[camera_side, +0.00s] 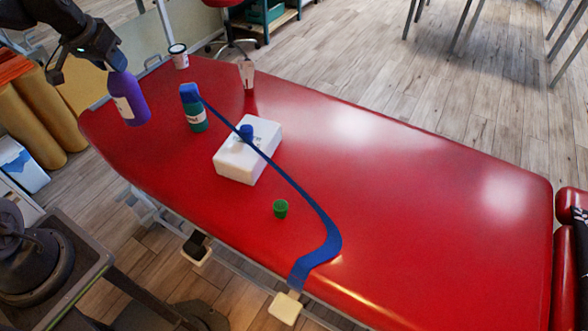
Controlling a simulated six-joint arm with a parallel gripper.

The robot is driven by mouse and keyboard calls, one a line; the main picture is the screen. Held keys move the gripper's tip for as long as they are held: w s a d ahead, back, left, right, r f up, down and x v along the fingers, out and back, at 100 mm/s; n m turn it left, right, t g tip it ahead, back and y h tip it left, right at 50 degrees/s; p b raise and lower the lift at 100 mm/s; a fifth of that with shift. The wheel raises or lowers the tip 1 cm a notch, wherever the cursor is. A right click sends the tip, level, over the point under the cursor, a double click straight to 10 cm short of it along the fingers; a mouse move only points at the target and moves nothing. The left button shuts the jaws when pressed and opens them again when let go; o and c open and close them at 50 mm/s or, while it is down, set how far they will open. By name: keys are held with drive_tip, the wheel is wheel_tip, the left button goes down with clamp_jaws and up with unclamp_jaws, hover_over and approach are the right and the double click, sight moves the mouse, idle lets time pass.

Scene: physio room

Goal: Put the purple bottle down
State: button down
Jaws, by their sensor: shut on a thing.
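The purple bottle (129,98) with a pale label is at the upper left of the side view. My gripper (113,64) is shut on its top end and holds it from above, slightly tilted. The bottle appears over the left end of the red treatment table (420,180). I cannot tell its exact height above the surface. The fingertips are dark and partly hidden against the bottle's top.
A green bottle (194,114) stands right of the purple one, touched by a blue strap (295,188).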

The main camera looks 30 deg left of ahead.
drive_tip(key=w+d+m+h, duration=0.3)
drive_tip(key=w+d+m, duration=0.5)
drive_tip(key=w+d, duration=0.3)
drive_tip(key=w+d+m+g+h, duration=0.3)
drive_tip(key=d+m, duration=0.6)
drive_tip(key=d, duration=1.3)
drive_tip(key=s+d+r+x, duration=0.1)
drive_tip(key=d+x, duration=0.2)
drive_tip(key=x, duration=1.6)
drive_tip(key=shift+d+y, duration=0.25)
drive_tip(key=shift+y, duration=0.05)
drive_tip(key=shift+w+f, duration=0.1)
drive_tip(key=shift+f, duration=0.05)
drive_tip(key=c, duration=0.8)
unclamp_jaws()
drive_tip(key=shift+f, duration=0.1)
